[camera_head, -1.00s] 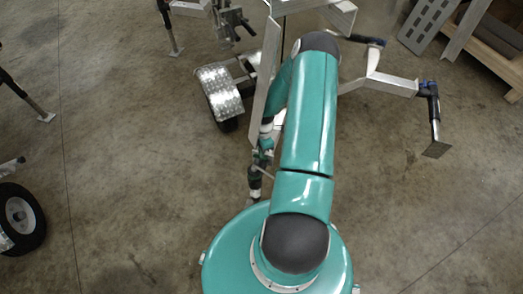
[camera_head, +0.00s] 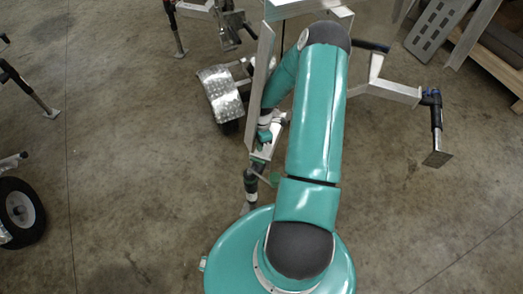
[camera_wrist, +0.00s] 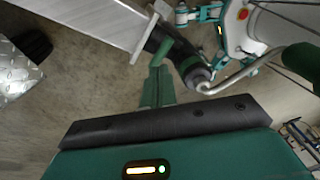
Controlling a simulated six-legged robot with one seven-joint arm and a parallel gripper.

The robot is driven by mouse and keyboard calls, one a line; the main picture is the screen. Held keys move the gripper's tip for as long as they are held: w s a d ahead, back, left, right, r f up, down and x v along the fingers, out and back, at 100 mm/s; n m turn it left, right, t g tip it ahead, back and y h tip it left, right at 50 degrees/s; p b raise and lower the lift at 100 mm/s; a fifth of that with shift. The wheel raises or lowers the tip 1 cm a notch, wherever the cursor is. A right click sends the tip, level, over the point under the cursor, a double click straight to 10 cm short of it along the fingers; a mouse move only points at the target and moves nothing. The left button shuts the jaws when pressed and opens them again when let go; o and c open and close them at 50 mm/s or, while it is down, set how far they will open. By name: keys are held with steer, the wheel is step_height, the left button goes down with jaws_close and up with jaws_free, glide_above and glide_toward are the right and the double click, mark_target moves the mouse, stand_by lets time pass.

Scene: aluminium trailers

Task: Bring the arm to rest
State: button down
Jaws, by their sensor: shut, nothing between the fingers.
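My teal arm (camera_head: 317,115) reaches up the picture from my round base. It bends at a dark elbow, and the forearm folds back down beside an aluminium trailer beam (camera_head: 262,80). My gripper (camera_wrist: 157,88) shows in the wrist view as a narrow green finger shape in front of its green body. It is shut and empty. The beam (camera_wrist: 95,20) and its dark end fitting (camera_wrist: 172,48) are close above it in that picture; I cannot tell whether they touch. In the head view the gripper is small and partly hidden by the wrist, near the dark fitting (camera_head: 251,183).
A checker-plate fender (camera_head: 219,93) over a wheel is left of the beam. A pallet (camera_head: 490,60) is at the upper right. Concrete floor between them is open.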

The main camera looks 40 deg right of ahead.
step_height(320, 180, up, 8)
steer(key=d, duration=0.1)
steer(key=shift+w+f, duration=0.15)
steer(key=shift+w, duration=0.3)
steer(key=shift+s, duration=0.1)
